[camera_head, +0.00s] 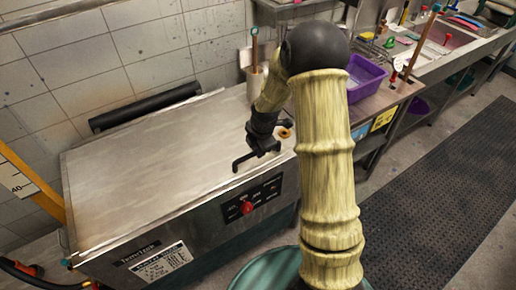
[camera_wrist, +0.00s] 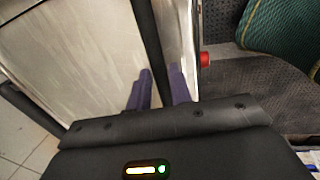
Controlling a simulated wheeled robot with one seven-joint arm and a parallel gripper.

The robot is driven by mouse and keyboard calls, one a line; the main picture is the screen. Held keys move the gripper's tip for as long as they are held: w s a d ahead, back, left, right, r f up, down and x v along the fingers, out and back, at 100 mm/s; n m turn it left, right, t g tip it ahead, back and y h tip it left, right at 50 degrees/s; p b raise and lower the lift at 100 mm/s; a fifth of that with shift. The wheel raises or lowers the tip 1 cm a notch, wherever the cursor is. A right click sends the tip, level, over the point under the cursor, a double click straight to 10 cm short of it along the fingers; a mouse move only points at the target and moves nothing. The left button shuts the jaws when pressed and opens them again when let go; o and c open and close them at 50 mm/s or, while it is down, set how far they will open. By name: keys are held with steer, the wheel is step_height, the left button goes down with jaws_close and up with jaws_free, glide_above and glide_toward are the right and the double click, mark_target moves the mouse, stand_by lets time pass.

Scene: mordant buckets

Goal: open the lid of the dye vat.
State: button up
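The dye vat (camera_head: 215,240) is a wide metal chest with a control panel on its front. Its flat steel lid (camera_head: 150,160) lies down over the top, closed; it also shows in the wrist view (camera_wrist: 85,60). A black bar handle (camera_head: 240,161) runs along the lid's front edge. In the wrist view the dark handle bar (camera_wrist: 147,40) passes between the two purple fingers of my gripper (camera_wrist: 161,88).
The front panel has a red knob (camera_head: 247,207). A tiled wall stands close behind the vat. A pot with tools (camera_head: 255,80) and a purple basin (camera_head: 365,75) are on the right. A dark floor mat (camera_head: 440,200) lies on clear floor at the right.

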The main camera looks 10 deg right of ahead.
jaws_close()
